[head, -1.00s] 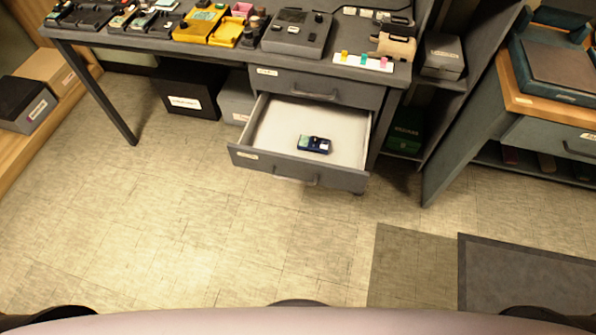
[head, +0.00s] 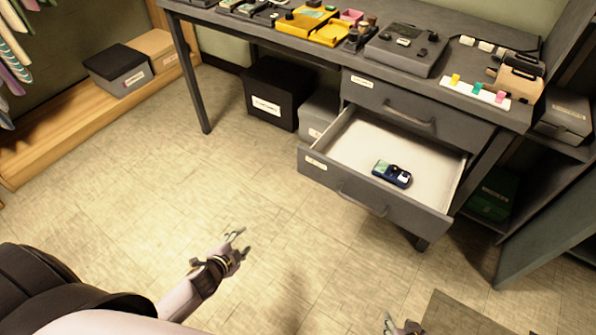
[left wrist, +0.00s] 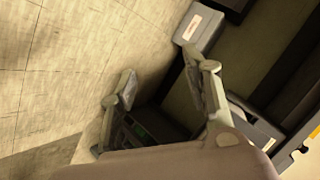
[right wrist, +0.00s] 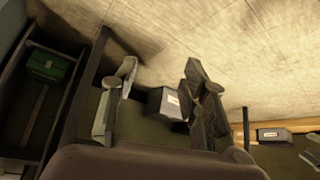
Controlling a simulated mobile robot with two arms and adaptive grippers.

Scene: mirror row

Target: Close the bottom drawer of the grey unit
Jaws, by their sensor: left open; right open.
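The grey unit (head: 415,112) under the desk has a shut top drawer and a bottom drawer (head: 372,200) pulled well out. The bottom drawer has a pale inside, a dark bar handle and a label at its left. A small dark blue device (head: 392,174) lies in it. My left gripper (head: 236,238) is open and empty above the floor, in front and to the left of the drawer, apart from it. My right gripper (head: 398,320) is open at the bottom edge, partly cut off, nearer me than the drawer. Open fingers show in the left wrist (left wrist: 165,85) and right wrist (right wrist: 160,70) views.
A black box (head: 271,92) and a grey box (head: 318,112) stand left of the unit. The desk top (head: 360,38) carries trays and devices. A shelf unit (head: 545,215) stands close on the right. The floor (head: 250,190) before the drawer is clear.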

